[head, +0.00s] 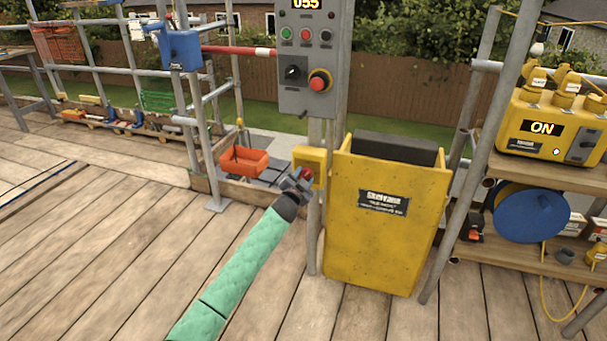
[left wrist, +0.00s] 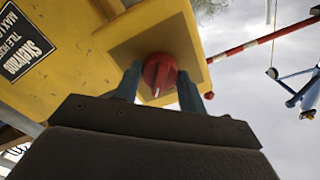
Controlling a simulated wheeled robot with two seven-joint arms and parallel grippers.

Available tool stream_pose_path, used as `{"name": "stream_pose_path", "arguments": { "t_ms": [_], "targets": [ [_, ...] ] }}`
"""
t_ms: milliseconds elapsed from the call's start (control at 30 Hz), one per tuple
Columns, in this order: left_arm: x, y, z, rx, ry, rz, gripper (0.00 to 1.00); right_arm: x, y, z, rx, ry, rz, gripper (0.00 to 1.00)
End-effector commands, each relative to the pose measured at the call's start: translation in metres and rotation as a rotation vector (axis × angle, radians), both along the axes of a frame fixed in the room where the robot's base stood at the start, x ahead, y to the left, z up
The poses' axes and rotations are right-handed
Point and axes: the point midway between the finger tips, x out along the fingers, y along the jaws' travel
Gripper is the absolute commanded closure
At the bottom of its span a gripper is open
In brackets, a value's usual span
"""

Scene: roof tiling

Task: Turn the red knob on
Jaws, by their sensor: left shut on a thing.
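The red knob (left wrist: 160,72) sits on a yellow box (left wrist: 130,50) in the left wrist view, with a pale pointer mark on its lower edge. In the head view the knob (head: 307,173) shows as a small red patch on the yellow box (head: 313,155), which is on a post. My left gripper (head: 300,180) is at the knob, with its fingers on either side, shut on it. The gripper also shows in the left wrist view (left wrist: 165,85). The gripper hides part of the knob in the head view. My right gripper is not in view.
A yellow bin (head: 385,230) stands just right of the knob's box. A grey control panel (head: 310,60) with buttons and a red-yellow knob is above. Shelves (head: 540,172) stand at the right. The plank floor in front is clear.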

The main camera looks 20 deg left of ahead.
Motion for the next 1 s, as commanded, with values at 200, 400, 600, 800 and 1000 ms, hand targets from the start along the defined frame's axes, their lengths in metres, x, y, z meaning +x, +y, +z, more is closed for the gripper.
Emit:
{"name": "stream_pose_path", "arguments": {
  "t_ms": [200, 400, 600, 800, 1000],
  "targets": [
    [0.0, 0.0, 0.002, 0.208, -0.006, -0.001, 0.82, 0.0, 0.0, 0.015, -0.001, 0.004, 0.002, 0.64],
    [0.0, -0.001, 0.002, 0.398, -0.014, -0.002, 0.82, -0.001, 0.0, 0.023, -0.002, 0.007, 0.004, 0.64],
    [0.0, -0.001, 0.001, 0.577, -0.02, -0.002, 0.82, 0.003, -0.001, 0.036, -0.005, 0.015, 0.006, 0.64],
    [0.0, 0.0, 0.001, 0.728, -0.026, -0.001, 0.82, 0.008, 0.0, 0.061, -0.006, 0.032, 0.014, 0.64],
    [0.0, -0.001, 0.001, 0.831, -0.028, -0.002, 0.82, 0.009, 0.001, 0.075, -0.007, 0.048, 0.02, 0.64]
  ]
}}
